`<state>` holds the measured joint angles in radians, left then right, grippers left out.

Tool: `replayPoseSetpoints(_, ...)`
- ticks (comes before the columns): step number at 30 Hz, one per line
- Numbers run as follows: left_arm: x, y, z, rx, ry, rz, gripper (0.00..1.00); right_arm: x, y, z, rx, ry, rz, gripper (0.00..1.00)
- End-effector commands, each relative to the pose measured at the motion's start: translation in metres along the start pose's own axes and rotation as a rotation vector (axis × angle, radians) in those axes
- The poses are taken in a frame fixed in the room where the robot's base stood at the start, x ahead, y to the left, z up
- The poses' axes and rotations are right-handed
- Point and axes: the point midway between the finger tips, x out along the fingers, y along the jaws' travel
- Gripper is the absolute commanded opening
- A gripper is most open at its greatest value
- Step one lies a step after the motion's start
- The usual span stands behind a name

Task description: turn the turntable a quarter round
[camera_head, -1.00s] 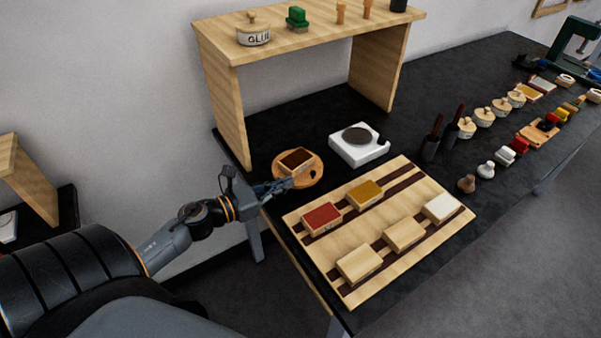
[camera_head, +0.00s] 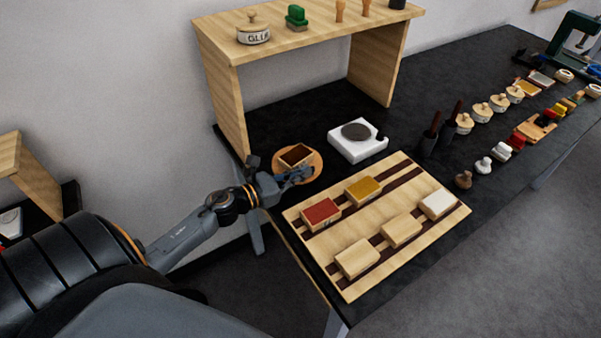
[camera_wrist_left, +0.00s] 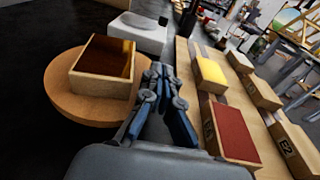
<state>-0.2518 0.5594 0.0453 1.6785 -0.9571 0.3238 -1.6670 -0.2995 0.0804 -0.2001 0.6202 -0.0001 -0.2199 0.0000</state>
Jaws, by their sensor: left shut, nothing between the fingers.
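The turntable (camera_head: 317,159) is a round wooden disc near the table's left edge. An open wooden box (camera_head: 296,157) with dark brown contents sits on it. In the left wrist view the turntable (camera_wrist_left: 62,97) fills the left side, with the box (camera_wrist_left: 103,70) on top. My left gripper (camera_head: 308,173) is at the turntable's front right rim in the head view. In the left wrist view its blue-grey fingers (camera_wrist_left: 160,75) are shut and empty, close beside the rim; I cannot tell whether they touch it. The gripper hides part of the rim. My right gripper is not in view.
A striped wooden board (camera_head: 345,222) with red, yellow and plain blocks lies just right of the gripper. A white device with a grey disc (camera_head: 357,140) stands behind. A wooden shelf (camera_head: 232,112) rises at the back left. Dark table is bare beneath it.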

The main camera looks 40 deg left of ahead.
Motion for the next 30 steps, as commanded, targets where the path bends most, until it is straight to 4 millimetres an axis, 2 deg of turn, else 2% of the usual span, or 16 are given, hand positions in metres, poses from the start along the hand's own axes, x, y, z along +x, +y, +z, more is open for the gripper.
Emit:
replayPoseSetpoints(20,0.005,-0.003,0.002,-0.011,0.0,0.091,0.0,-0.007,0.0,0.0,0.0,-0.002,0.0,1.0)
replayPoseSetpoints(30,0.014,-0.006,0.004,-0.028,-0.002,0.226,0.0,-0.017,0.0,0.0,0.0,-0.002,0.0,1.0)
